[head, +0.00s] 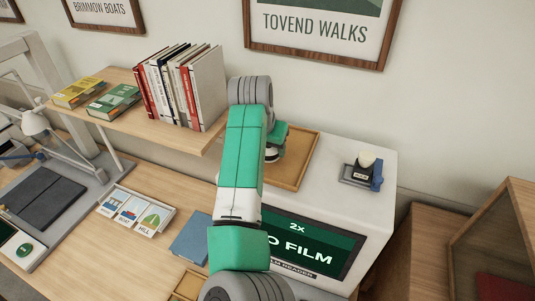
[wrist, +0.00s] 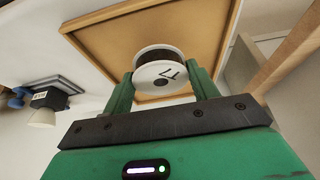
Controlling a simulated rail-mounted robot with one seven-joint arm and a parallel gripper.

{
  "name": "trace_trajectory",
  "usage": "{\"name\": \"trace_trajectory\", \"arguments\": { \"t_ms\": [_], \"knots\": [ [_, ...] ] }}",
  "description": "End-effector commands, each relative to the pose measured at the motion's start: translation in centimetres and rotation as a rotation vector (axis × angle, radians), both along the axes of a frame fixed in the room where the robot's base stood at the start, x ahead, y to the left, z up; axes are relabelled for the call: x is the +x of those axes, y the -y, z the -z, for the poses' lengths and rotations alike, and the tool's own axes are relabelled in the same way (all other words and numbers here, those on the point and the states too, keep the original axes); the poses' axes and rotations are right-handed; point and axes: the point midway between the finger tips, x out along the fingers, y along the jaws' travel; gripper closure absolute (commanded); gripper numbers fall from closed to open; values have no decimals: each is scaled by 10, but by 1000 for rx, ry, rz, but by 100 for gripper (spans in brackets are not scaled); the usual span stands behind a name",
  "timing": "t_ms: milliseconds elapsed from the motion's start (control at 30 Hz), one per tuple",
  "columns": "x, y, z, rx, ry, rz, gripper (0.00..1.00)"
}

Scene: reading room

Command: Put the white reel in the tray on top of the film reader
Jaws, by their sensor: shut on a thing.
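The tray (head: 307,162) has a tan floor and a wooden rim and lies on top of the white film reader (head: 345,165). It also fills the wrist view behind the reel (wrist: 100,42). The reel is over the tray area; I cannot tell whether it touches the floor. My arm hides part of the tray and the reader's screen in the head view.
A stamp-like object with a pale knob (head: 366,163) stands on the reader, right of the tray. A shelf (head: 150,133) with upright books (head: 183,85) is close on the left. Cards (head: 136,212) and a blue book (head: 190,240) lie on the desk below.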

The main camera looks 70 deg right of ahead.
Motion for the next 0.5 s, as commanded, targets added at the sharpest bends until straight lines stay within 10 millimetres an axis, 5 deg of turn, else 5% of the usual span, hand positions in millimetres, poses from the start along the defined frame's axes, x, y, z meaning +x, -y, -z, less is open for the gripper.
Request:
{"name": "trace_trajectory", "arguments": {
  "t_ms": [167,500],
  "knots": [
    [-1,-2,29,3,-3,0,65],
    [-1,-1,35,2,-2,0,65]
  ]
}}
